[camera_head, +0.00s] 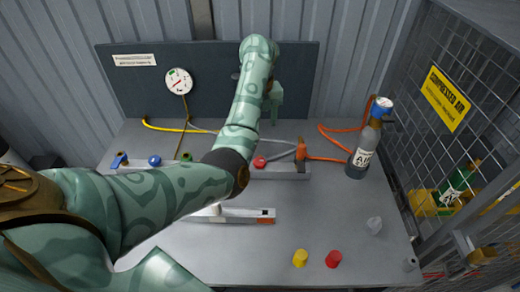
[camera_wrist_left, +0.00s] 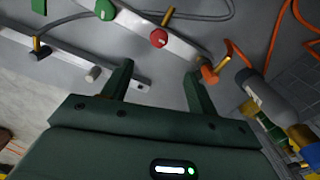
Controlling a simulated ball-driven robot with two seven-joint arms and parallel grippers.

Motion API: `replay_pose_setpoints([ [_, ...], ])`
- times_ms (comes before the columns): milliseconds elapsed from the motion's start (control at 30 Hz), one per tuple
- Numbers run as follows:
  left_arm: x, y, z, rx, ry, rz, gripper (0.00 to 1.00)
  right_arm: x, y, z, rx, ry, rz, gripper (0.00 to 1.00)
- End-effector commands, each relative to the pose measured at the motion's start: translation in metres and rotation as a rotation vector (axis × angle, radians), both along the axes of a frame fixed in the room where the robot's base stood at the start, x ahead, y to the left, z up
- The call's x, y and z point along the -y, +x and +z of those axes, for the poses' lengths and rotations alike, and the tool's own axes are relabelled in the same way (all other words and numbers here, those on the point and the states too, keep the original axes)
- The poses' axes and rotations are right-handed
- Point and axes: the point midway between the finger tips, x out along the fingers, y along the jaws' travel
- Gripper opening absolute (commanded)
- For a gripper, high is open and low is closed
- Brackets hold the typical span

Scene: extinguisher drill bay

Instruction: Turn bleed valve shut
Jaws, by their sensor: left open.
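A pale rail (camera_head: 285,172) on the bench carries a red round knob (camera_head: 259,162) and an orange valve handle (camera_head: 301,150) at its right end. The red knob (camera_wrist_left: 159,38) and orange handle (camera_wrist_left: 210,72) also show in the left wrist view, ahead of the fingers. I cannot tell which fitting is the bleed valve. A green knob (camera_head: 187,157) and blue knob (camera_head: 154,160) sit further left. My left gripper (camera_head: 274,108) is above the back of the rail; its spread fingers (camera_wrist_left: 160,75) hold nothing and look apart from the fittings. My right gripper is not in view.
A grey bottle (camera_head: 362,155) with a blue top stands at the right by the mesh cage (camera_head: 455,110). A gauge (camera_head: 178,81) is on the dark back panel. Yellow (camera_head: 300,258) and red (camera_head: 333,259) caps lie near the front. Orange and yellow hoses cross the back.

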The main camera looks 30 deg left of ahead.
Motion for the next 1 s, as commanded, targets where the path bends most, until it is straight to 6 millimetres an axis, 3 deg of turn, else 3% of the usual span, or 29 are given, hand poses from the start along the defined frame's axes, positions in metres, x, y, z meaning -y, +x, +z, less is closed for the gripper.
replay_pose_setpoints([
  [167, 0.000, -0.001, -0.034, -0.006, 0.002, 0.000, 0.59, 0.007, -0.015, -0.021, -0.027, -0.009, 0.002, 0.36],
  [300, 0.000, -0.001, -0.072, -0.009, 0.003, -0.001, 0.59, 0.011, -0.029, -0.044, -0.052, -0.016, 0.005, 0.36],
  [600, 0.000, -0.001, -0.140, -0.007, 0.003, -0.001, 0.59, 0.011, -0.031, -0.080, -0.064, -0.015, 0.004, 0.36],
  [800, 0.000, -0.001, -0.159, -0.004, 0.003, -0.001, 0.59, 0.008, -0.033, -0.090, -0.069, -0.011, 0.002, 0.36],
  [1000, 0.000, -0.001, -0.162, -0.001, 0.003, 0.000, 0.59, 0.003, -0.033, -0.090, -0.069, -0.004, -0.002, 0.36],
])
